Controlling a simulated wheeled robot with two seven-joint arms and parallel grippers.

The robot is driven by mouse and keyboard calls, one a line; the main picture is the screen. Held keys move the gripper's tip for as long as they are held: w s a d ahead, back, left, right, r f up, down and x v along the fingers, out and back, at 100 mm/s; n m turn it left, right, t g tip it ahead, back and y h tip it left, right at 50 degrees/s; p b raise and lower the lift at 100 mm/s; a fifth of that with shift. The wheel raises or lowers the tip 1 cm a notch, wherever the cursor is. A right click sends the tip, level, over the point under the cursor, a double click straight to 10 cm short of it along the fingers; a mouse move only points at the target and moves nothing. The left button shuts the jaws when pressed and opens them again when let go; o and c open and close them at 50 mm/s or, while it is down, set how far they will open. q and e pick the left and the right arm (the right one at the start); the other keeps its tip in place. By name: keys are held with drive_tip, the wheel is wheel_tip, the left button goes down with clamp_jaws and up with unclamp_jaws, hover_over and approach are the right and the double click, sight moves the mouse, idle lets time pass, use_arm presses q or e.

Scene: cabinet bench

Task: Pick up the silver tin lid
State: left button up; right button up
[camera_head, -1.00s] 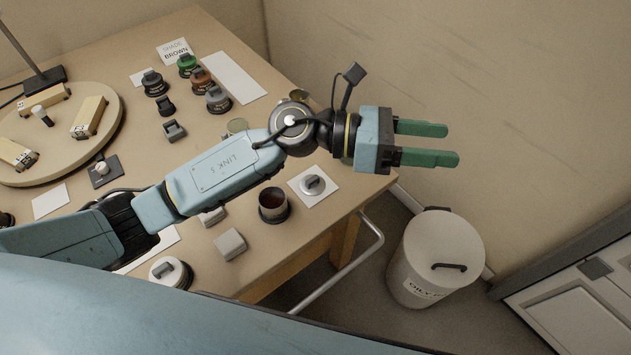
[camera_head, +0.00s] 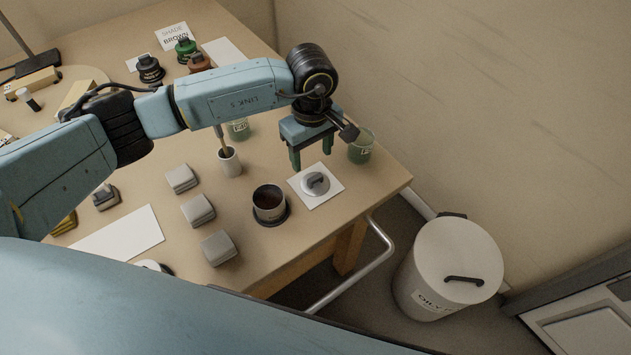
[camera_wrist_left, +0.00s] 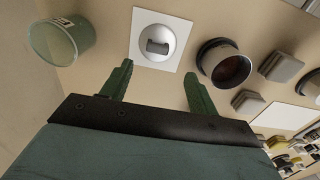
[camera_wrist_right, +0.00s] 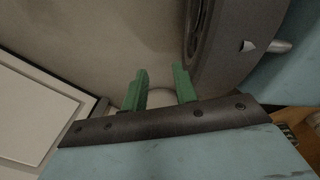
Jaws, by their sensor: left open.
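The silver tin lid (camera_head: 316,183), a round disc with a raised handle, lies on a white card (camera_head: 333,196) near the table's right corner. In the left wrist view the lid (camera_wrist_left: 157,42) lies on its card beyond the fingertips. My left gripper (camera_head: 311,157) points down, open and empty, above the table just behind the lid, apart from it. Its green fingers (camera_wrist_left: 157,72) also show in the left wrist view. My right gripper (camera_wrist_right: 161,70) shows only in its own wrist view, its fingers parted with nothing between them.
A dark cup (camera_head: 269,203) stands left of the card, and a green glass jar (camera_head: 361,147) behind it to the right. Several grey blocks (camera_head: 198,210) lie further left. A rail (camera_head: 375,262) and a white bin (camera_head: 450,265) are beyond the table's edge.

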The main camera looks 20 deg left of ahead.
sight(315, 177)
use_arm(q)
wheel_tip(315, 177, down, 2)
drive_tip(key=shift+d+f, duration=0.1)
drive_tip(key=shift+f, duration=0.15)
drive_tip(key=f, duration=0.3)
drive_tip(key=shift+d+f+b, duration=0.25)
drive_tip(key=shift+f+b, duration=0.05)
drive_tip(key=shift+b, duration=0.1)
drive_tip(key=shift+f, duration=0.65)
drive_tip(key=shift+c, duration=0.3)
drive_tip(key=c, duration=1)
use_arm(e)
drive_tip(key=shift+w+d+f, duration=0.1)
drive_tip(key=shift+w+f, duration=0.2)
drive_tip(key=shift+w, duration=0.3)
